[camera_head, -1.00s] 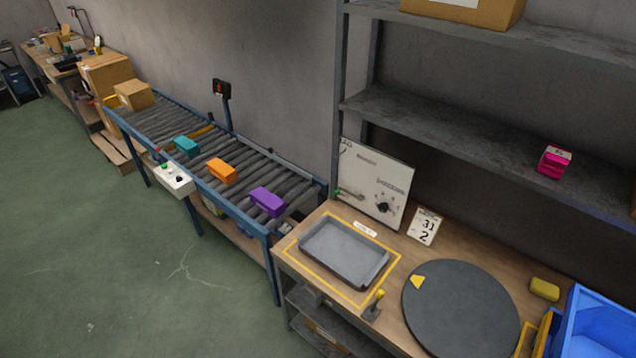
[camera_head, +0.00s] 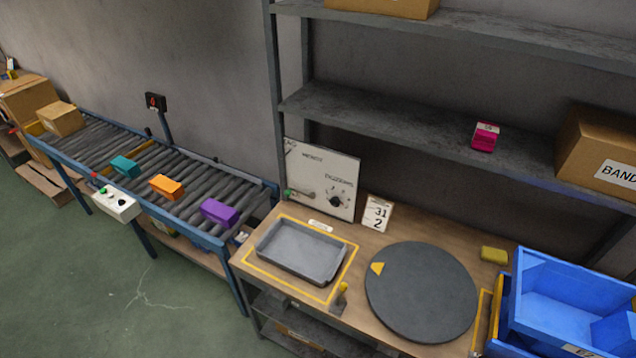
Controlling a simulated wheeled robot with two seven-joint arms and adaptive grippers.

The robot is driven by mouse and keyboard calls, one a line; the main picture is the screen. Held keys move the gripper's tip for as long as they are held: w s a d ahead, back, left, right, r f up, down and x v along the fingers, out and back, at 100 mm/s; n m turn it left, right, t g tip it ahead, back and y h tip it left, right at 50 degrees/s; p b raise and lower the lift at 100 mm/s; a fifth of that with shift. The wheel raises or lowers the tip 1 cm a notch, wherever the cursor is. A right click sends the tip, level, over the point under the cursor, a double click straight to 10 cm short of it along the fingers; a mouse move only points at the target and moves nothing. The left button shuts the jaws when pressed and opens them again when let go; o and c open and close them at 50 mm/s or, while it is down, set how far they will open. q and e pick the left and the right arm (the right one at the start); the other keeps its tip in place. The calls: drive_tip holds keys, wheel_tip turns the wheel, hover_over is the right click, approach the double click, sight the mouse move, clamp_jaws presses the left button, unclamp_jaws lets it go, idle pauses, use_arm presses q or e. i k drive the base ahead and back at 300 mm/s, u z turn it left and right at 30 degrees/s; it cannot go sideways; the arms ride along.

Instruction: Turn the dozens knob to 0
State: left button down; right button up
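The dozens knob (camera_head: 336,201) is a small black dial on the right half of a white panel (camera_head: 318,168). The panel leans upright at the back left of the workbench. Lettering above the knob seems to read DOZENS, but the dial's setting is too small to read. A lever with a green end (camera_head: 291,193) sits at the panel's lower left. A white card (camera_head: 377,213) showing 31 and 2 stands right of the panel. Neither of my grippers is in view.
The workbench (camera_head: 354,239) holds a grey tray (camera_head: 301,250) inside a yellow outline, a dark round turntable (camera_head: 420,292), a small yellow-topped stand (camera_head: 340,297) and a yellow block (camera_head: 494,255). Blue bins (camera_head: 570,295) are at right. A roller conveyor (camera_head: 152,169) with coloured boxes runs left.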

sight(335, 201)
drive_tip(key=u, duration=1.85)
drive_tip(key=i, duration=2.7)
drive_tip(key=z, duration=3.05)
drive_tip(key=i, duration=0.4)
drive_tip(key=u, duration=0.05)
